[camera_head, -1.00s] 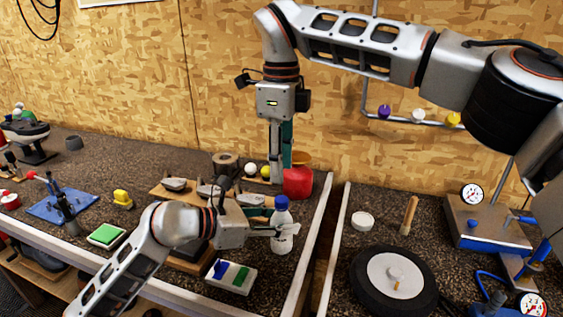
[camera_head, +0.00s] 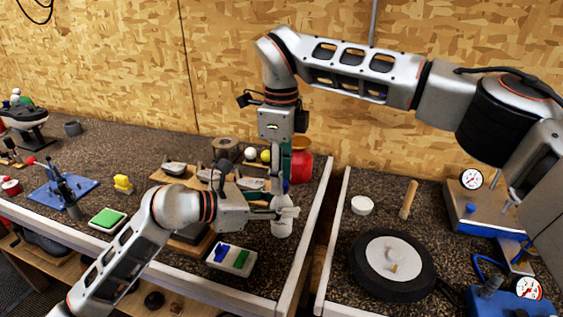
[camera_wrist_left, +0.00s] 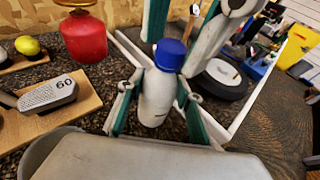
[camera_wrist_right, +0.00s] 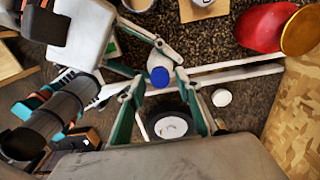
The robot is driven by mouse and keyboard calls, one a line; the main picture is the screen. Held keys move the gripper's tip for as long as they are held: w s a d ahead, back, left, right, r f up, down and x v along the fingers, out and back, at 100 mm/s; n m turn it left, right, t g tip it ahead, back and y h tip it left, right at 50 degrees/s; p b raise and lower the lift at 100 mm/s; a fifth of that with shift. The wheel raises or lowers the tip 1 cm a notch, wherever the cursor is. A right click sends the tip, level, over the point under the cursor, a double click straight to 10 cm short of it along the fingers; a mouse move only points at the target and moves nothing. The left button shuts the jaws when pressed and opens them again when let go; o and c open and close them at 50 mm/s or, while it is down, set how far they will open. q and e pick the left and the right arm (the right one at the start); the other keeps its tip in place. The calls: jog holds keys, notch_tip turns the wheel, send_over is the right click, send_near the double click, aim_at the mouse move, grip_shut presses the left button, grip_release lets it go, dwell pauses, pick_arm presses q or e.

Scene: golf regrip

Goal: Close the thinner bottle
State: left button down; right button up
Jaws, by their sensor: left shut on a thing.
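A slim white bottle (camera_head: 282,229) with a blue cap stands upright near the front right of the left bench. My left gripper (camera_head: 284,213) is shut around its upper body. In the left wrist view the white bottle body (camera_wrist_left: 155,98) sits between the left fingers, with the blue cap (camera_wrist_left: 170,54) on top. My right gripper (camera_head: 278,187) points down from above at the cap, largely hiding it in the head view. In the right wrist view its fingers are apart, with the blue cap (camera_wrist_right: 160,76) between them. Whether they touch it is unclear.
A red can (camera_head: 301,166) stands behind the bottle. A tray with blue and green pieces (camera_head: 232,258) lies front left of it. A gap separates the benches; the right one holds a white round lid (camera_head: 362,205) and a wheel (camera_head: 392,264).

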jog(key=shift+f, duration=0.35)
grip_shut()
jog(key=m, duration=1.1)
jog(key=shift+m, duration=0.4)
jog(key=shift+o, duration=0.7)
grip_release()
notch_tip(320, 180, up, 12)
